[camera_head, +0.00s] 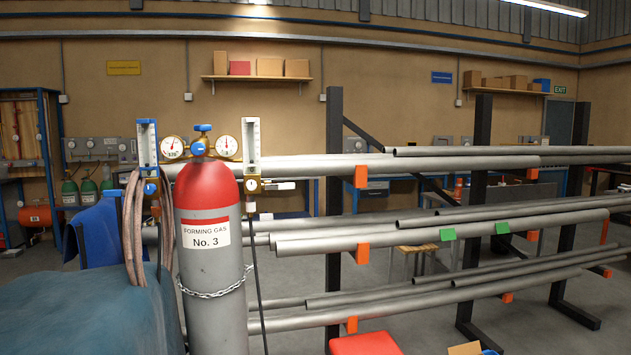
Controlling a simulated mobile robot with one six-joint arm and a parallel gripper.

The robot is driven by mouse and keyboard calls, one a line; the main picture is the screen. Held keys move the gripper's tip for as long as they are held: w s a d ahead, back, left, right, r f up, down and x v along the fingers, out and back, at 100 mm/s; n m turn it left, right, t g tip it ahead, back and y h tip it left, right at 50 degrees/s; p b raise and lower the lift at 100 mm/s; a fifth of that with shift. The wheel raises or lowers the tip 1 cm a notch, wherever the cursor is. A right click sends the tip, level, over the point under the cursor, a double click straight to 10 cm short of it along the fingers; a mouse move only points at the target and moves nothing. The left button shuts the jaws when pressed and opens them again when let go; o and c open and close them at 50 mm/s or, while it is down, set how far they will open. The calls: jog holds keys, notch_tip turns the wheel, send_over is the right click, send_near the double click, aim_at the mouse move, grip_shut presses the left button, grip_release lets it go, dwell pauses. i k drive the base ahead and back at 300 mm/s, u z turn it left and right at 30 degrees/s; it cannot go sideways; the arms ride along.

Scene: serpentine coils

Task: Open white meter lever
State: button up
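A grey gas cylinder (210,270) with a red top stands at the left front, labelled "Forming gas No. 3". Two round gauges and a blue knob (203,128) sit on top of it. A white-framed flow meter (252,138) stands upright just right of the cylinder top. Below it, on a brass fitting, a white lever (281,186) points right, roughly horizontal. A blue-framed meter (147,145) stands on the left side with a blue fitting below it. My gripper is not in view.
A chain (215,293) wraps the cylinder. A black hose (257,280) hangs below the white meter. A rack of long grey pipes (340,242) reaches close behind the lever. A blue-green cover (85,305) and copper coils (135,225) are at left.

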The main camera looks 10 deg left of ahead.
aim_at(291, 185)
jog(key=u, duration=0.45)
jog(key=i, duration=1)
jog(key=u, duration=1.45)
jog(key=i, duration=0.2)
jog(key=z, duration=0.4)
